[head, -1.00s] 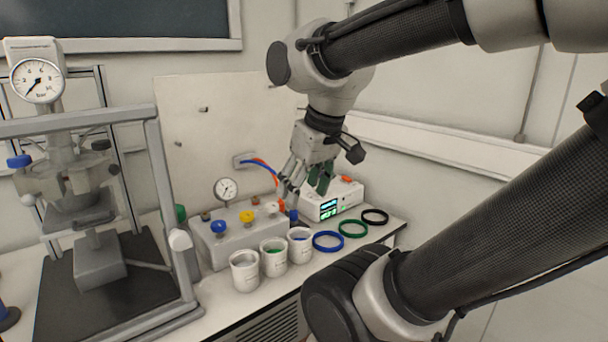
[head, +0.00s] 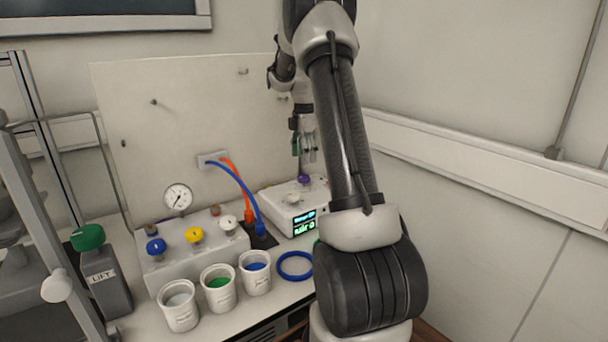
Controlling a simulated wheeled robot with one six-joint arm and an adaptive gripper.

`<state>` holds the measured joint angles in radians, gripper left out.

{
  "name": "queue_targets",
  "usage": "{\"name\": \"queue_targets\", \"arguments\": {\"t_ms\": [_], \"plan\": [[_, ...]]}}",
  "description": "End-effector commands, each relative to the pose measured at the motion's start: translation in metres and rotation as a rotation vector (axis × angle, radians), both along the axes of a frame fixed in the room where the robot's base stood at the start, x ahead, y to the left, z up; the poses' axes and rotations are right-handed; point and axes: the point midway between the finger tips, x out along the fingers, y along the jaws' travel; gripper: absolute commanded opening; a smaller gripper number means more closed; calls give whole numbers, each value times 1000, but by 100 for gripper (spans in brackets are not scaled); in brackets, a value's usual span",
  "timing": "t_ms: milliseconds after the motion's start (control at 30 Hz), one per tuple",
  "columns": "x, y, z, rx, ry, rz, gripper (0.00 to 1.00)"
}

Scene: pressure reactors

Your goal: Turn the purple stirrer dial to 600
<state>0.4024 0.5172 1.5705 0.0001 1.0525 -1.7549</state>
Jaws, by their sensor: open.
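The purple stirrer dial (head: 304,178) is a small knob on top of a white stirrer unit (head: 280,205), toward its back. The unit has a lit screen (head: 304,222) on its front, too small to read. My gripper (head: 305,154) points down with its fingers spread, in line with the purple dial and just above it in the picture. I cannot tell whether the fingertips touch the dial. My arm hides the area to the right of the unit.
A white knob (head: 293,199) sits on the unit's front part. To the left are a valve block (head: 190,262) with coloured knobs, a gauge (head: 178,197) and blue and orange hoses. Cups (head: 218,287) and a blue ring (head: 295,266) lie in front. A backboard (head: 190,120) stands behind.

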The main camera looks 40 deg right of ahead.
Motion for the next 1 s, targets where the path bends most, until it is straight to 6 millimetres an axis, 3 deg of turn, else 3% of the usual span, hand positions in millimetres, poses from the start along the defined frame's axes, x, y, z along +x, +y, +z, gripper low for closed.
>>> {"name": "queue_targets", "arguments": {"t_ms": [400, 800, 1000], "plan": [[0, 0, -64, 2, 4, 4, 60], [0, 0, -75, 0, 2, 4, 60], [0, 0, -75, 0, 1, 4, 26]]}}
